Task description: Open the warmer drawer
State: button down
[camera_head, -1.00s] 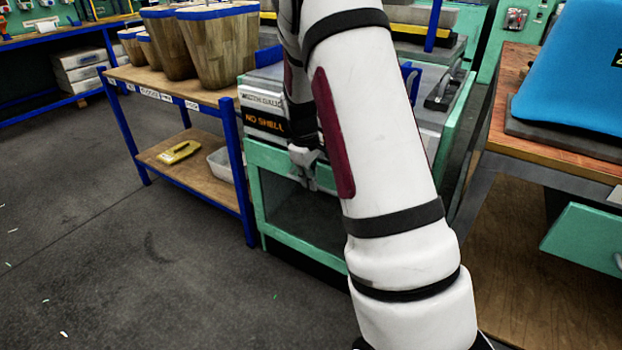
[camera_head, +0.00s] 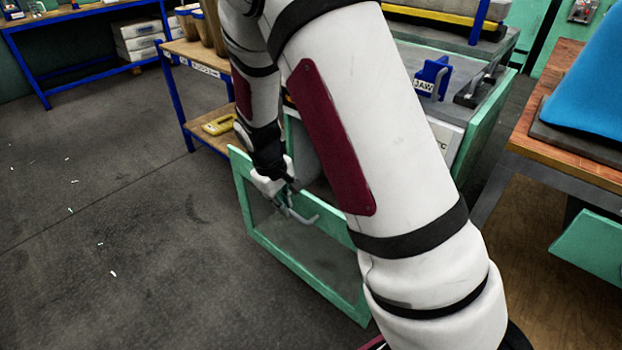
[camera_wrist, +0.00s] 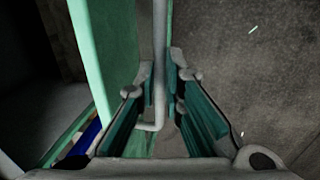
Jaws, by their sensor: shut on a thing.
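The warmer drawer (camera_head: 300,258) has a green frame and a dark, see-through front panel. In the head view it stands pulled out from the green-framed press cabinet (camera_head: 485,130), well forward of it. My gripper (camera_head: 287,200) is at the top edge of the drawer front, with its fingers around the grey bar handle. In the wrist view the handle (camera_wrist: 158,60) runs between the two teal-padded fingers, and my gripper (camera_wrist: 172,105) is closed around it. The green drawer edge (camera_wrist: 105,55) lies just left of the fingers. My arm hides much of the drawer's inside and the cabinet front.
A blue-legged wooden shelf table (camera_head: 192,130) with a yellow item (camera_head: 218,125) stands left of the cabinet. A wooden workbench (camera_head: 560,150) with a blue object (camera_head: 590,90) is at the right.

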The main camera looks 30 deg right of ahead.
jog(key=s+a+p, duration=0.1)
jog(key=s+a, duration=0.3)
jog(key=a, duration=0.8)
jog(key=shift+s+p, duration=0.25)
jog(key=shift+p, duration=0.1)
jog(key=c, duration=1.7)
grip_release()
jog(key=shift+f, duration=0.1)
jog(key=shift+w+a, duration=0.1)
jog(key=r, duration=0.4)
jog(key=a+r, duration=0.1)
jog(key=r, duration=0.3)
jog(key=s+a+r, duration=0.1)
jog(key=r, duration=0.3)
jog(key=shift+a, duration=0.1)
